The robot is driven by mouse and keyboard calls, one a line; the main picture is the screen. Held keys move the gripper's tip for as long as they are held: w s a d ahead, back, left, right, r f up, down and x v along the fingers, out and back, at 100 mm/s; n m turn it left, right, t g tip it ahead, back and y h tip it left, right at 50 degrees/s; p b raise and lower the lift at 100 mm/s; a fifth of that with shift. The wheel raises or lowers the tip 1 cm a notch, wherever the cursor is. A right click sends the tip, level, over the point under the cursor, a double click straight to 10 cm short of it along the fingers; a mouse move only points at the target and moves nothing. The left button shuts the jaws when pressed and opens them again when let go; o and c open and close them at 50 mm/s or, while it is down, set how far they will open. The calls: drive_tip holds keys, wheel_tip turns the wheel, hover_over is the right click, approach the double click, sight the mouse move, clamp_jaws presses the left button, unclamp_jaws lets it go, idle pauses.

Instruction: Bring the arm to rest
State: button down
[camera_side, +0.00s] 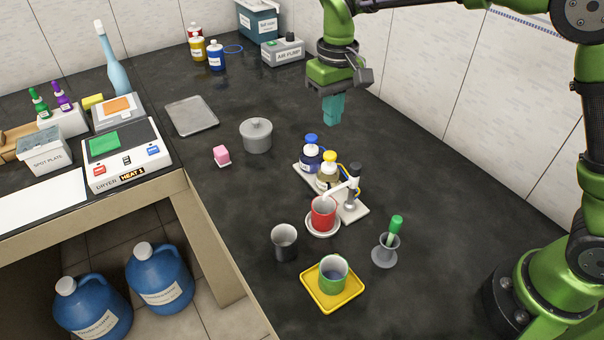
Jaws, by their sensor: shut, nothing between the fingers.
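My gripper (333,108) hangs at the end of my green arm, upper right of the middle in the side view. Its teal fingers point down and are shut with nothing between them. It is above the dark bench (420,180), behind the titration stand, and apart from everything in view.
A stand base (350,210) carries blue-capped and yellow-capped bottles. A red cup (323,212) sits on a white dish. Nearby are a dark cup (284,242), a green cup (333,273) on a yellow tray, and a grey holder (385,252). The air pump (283,50) stands at the back.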

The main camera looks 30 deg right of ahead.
drive_tip(key=s+d+r+m+t, duration=0.1)
drive_tip(key=s+d+r+t, duration=0.1)
drive_tip(key=s, duration=0.5)
drive_tip(key=s+d+r+m+t+y, duration=0.1)
drive_tip(key=s+d+r+t, duration=0.1)
drive_tip(key=s+d, duration=0.2)
drive_tip(key=s+d+r+m+t+y, duration=0.1)
drive_tip(key=s+d+r+m+t, duration=0.1)
drive_tip(key=s, duration=0.8)
drive_tip(key=shift+d+r+t, duration=0.25)
drive_tip(key=shift+d+t, duration=0.25)
drive_tip(key=shift+d, duration=0.45)
